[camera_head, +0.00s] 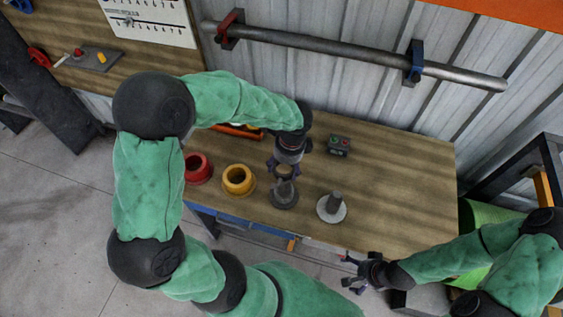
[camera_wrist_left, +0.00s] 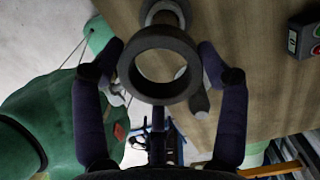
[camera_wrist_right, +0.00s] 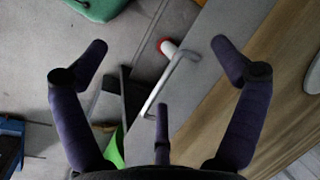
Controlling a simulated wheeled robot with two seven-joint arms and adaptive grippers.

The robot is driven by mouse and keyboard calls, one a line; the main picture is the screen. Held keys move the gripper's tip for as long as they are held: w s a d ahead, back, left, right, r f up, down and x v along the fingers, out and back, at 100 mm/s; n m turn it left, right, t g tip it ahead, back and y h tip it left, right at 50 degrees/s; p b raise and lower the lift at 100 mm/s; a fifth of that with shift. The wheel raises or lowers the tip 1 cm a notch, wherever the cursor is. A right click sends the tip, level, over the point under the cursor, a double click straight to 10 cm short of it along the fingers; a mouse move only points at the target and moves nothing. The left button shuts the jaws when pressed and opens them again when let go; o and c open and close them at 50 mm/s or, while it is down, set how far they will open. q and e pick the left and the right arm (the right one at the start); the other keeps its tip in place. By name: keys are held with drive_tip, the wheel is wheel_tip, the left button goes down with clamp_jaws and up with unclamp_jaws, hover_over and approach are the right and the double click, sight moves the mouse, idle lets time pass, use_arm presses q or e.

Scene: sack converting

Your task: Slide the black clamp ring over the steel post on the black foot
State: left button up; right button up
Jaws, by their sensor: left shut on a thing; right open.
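The black clamp ring (camera_head: 285,171) is held in my left gripper (camera_head: 287,163). In the left wrist view, the ring (camera_wrist_left: 133,78) sits between the two fingers with its opening facing the camera. In the head view it is just above the top of the steel post (camera_head: 284,188) on the black foot (camera_head: 285,203). I cannot tell whether they touch. In the left wrist view a post and a round foot are partly hidden behind the ring. My right gripper (camera_head: 356,272) is open and empty, off the table's front right edge.
A second steel post (camera_head: 334,202) on a pale foot (camera_head: 331,216) stands close on the right. A small button box (camera_head: 339,146) stands behind. The table's right part (camera_head: 415,190) is clear.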

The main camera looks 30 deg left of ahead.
idle(0.4)
use_arm(q)
wheel_tip(320, 180, down, 10)
drive_tip(key=b, duration=0.7)
drive_tip(key=shift+f, duration=0.2)
idle(1.0)
drive_tip(key=o, duration=1.7)
